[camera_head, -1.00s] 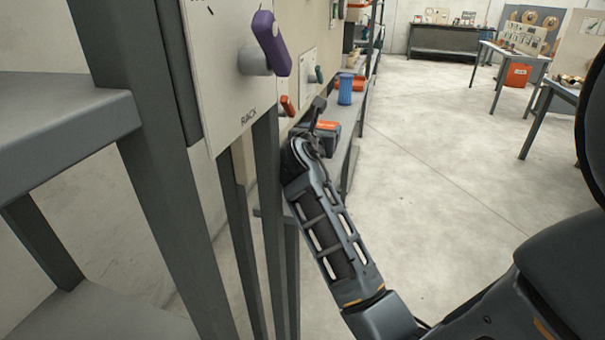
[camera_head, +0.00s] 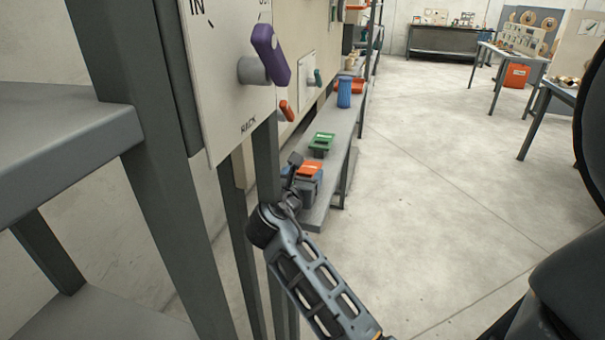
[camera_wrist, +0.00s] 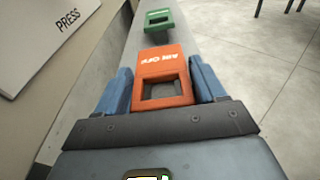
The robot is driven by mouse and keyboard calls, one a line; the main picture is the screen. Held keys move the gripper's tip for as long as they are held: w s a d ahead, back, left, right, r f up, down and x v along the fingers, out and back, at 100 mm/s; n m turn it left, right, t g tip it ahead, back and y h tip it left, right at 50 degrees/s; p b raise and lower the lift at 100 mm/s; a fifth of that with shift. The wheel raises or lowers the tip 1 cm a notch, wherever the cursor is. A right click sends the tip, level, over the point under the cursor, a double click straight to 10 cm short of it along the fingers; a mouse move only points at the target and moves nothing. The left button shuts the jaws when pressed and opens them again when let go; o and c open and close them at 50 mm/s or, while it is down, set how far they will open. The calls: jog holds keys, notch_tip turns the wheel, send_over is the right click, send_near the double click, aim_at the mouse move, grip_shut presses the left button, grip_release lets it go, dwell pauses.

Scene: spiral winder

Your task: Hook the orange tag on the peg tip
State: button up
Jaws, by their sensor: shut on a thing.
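The orange tag (camera_wrist: 164,65) has a square opening and pale lettering that reads upside down in the wrist view. It sits between the two blue fingers of my gripper (camera_wrist: 163,82), which is shut on it. In the head view the orange tag (camera_head: 309,168) shows at the end of my arm, near the front end of the grey shelf. Whether it touches the shelf cannot be told. I cannot make out a bare peg tip in either view. My wrist partly hides my gripper (camera_head: 304,180) in the head view.
A green tag (camera_head: 322,141) lies on the grey shelf (camera_head: 338,160), also seen in the wrist view (camera_wrist: 158,20). A blue cylinder (camera_head: 344,92) stands farther back. A panel with a purple lever (camera_head: 270,50) and grey posts stand close on the left.

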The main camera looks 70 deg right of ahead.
jog(key=shift+f, duration=0.1)
jog(key=o, duration=0.6)
jog(key=shift+f, duration=0.1)
jog(key=o, duration=0.4)
jog(key=shift+o, duration=0.2)
jog(key=shift+f+b, duration=0.2)
jog(key=shift+b, duration=0.7)
jog(key=a, duration=0.2)
jog(key=a+r, duration=0.1)
jog(key=a, duration=0.2)
jog(key=s+a, duration=0.1)
jog(key=a, duration=0.1)
jog(key=shift+a+r, duration=0.35)
jog(key=shift+r, duration=0.05)
